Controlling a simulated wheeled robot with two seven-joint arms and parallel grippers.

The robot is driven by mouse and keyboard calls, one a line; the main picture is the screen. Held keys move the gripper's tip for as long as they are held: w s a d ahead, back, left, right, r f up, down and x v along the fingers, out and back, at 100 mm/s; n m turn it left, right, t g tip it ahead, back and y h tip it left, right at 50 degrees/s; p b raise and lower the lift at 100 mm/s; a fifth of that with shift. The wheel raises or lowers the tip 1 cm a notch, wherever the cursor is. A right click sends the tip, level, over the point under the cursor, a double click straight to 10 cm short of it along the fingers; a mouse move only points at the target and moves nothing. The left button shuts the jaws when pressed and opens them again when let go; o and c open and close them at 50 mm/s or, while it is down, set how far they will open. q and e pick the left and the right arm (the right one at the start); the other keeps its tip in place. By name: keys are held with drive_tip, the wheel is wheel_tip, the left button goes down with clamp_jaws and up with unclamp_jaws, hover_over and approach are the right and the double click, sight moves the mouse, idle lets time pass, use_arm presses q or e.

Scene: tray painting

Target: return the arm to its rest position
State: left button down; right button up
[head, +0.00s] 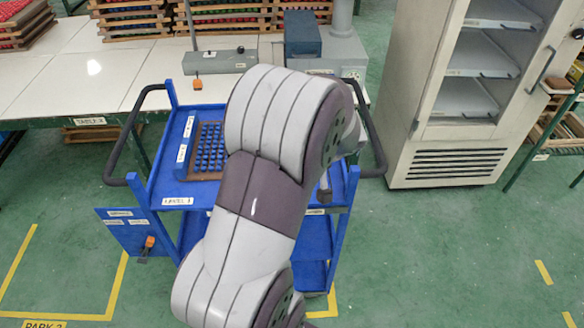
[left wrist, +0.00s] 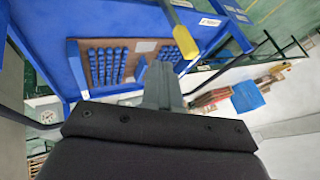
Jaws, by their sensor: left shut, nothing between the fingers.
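My left arm (head: 240,215) reaches up from the bottom of the head view and bends over the blue cart, covering its middle and right part. My left gripper (left wrist: 160,84) shows in the left wrist view with its fingers together and nothing between them. In the head view the arm mostly hides the hand. The fingers appear over the cart, close in the picture to a brown tray (head: 205,178) of blue pieces. The tray also shows in the left wrist view (left wrist: 145,47). My right gripper is in neither view.
The blue cart (head: 170,190) has black handles at both sides. A white-topped table (head: 60,75) with stacked trays stands behind it. A pale cabinet (head: 400,110) with shelves stands at right. A yellow-tipped tool (left wrist: 185,42) shows near the fingers. Green floor is clear at lower right.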

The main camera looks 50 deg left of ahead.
use_arm(q)
drive_tip(key=d+f+m+t+h, duration=0.1)
drive_tip(key=d+m, duration=0.4)
drive_tip(key=d, duration=0.6)
drive_tip(key=s+d+f+m+t+h, duration=0.1)
drive_tip(key=d+m+h, duration=0.5)
drive_tip(key=d, duration=0.6)
drive_tip(key=shift+s+d+f+t, duration=0.2)
drive_tip(key=shift+f+t, duration=0.1)
drive_tip(key=shift+f, duration=0.55)
drive_tip(key=shift+d, duration=0.1)
